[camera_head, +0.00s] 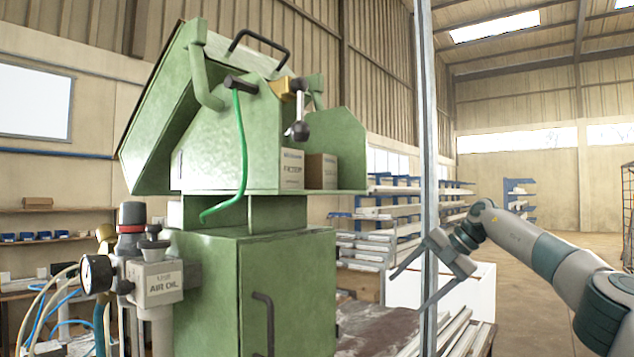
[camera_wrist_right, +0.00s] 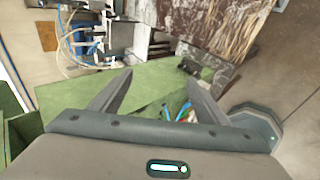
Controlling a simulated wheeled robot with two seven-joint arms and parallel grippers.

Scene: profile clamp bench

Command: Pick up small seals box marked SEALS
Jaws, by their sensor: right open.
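Two small cardboard boxes stand side by side on the ledge of the green machine (camera_head: 285,290). The left box (camera_head: 292,169) has a pale front with dark print too small to read for certain; the right box (camera_head: 321,171) is plain brown from here. I cannot tell for certain which is marked SEALS. My right gripper (camera_head: 406,292) is open and empty, to the right of and lower than both boxes, apart from them. In the right wrist view its fingers (camera_wrist_right: 154,62) are spread over a green surface, with neither box recognisable. My left gripper is not in view.
An upright metal post (camera_head: 424,120) stands right by my right gripper. A green hose (camera_head: 242,150) and a knobbed lever (camera_head: 299,128) hang left of and above the boxes. An air-oil unit with a gauge (camera_head: 97,273) is at the left. Racks (camera_head: 392,205) stand behind.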

